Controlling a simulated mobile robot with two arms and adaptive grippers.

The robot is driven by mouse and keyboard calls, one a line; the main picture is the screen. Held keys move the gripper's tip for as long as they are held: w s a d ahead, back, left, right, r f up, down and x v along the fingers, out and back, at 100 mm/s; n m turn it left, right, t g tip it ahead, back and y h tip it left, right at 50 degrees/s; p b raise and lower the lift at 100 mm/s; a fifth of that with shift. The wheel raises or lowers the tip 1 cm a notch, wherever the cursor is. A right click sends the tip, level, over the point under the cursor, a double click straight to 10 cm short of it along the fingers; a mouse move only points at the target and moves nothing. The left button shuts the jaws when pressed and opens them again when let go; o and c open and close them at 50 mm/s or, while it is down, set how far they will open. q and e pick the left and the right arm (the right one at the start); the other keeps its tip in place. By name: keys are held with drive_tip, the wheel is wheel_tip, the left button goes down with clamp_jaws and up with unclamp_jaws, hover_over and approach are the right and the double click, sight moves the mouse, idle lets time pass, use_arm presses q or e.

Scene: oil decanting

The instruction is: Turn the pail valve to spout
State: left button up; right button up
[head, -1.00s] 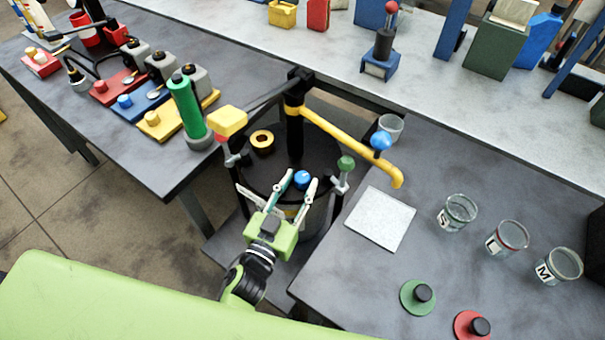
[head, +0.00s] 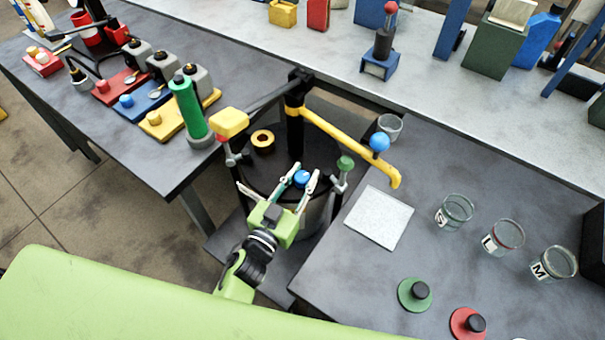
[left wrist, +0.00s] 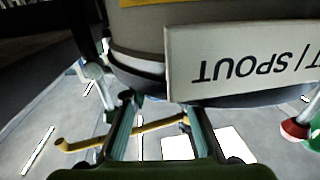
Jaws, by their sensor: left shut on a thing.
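The dark round pail (head: 268,182) stands in the gap between the tables, with a black post and a yellow spout (head: 345,136) reaching right over the table. A blue knob (head: 302,178) sits at the pail's near side. My left gripper (head: 305,175) has its two fingers on either side of this knob and is shut on it. In the left wrist view, a pale label (left wrist: 245,62) ending in "SPOUT" shows upside down in front of the pail wall, beyond the fingers (left wrist: 157,118). The knob cannot be made out there. My right gripper is out of view.
A white square pad (head: 377,218), several lettered glass jars (head: 454,212), and green (head: 414,294) and red lids (head: 467,323) are on the right table.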

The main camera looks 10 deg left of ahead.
use_arm(q)
drive_tip(key=m+h+p, duration=0.1)
drive_tip(key=m+g+h+p, duration=0.1)
drive_tip(key=h, duration=0.1)
drive_tip(key=shift+r, duration=0.25)
drive_tip(key=shift+f+m+g+h+p, duration=0.2)
drive_tip(key=shift+m+g+h+p, duration=0.3)
drive_tip(key=shift+m+g+h, duration=0.5)
drive_tip(key=shift+h, duration=0.4)
drive_tip(key=shift+d, duration=0.1)
drive_tip(key=o, duration=0.8)
drive_tip(key=shift+o, duration=0.2)
drive_tip(key=shift+t, duration=0.3)
drive_tip(key=shift+s+a+f, duration=0.1)
drive_tip(key=shift+s+a, duration=0.25)
drive_tip(key=shift+s, duration=0.1)
drive_tip(key=v, duration=1.1)
drive_tip(key=shift+r, duration=0.2)
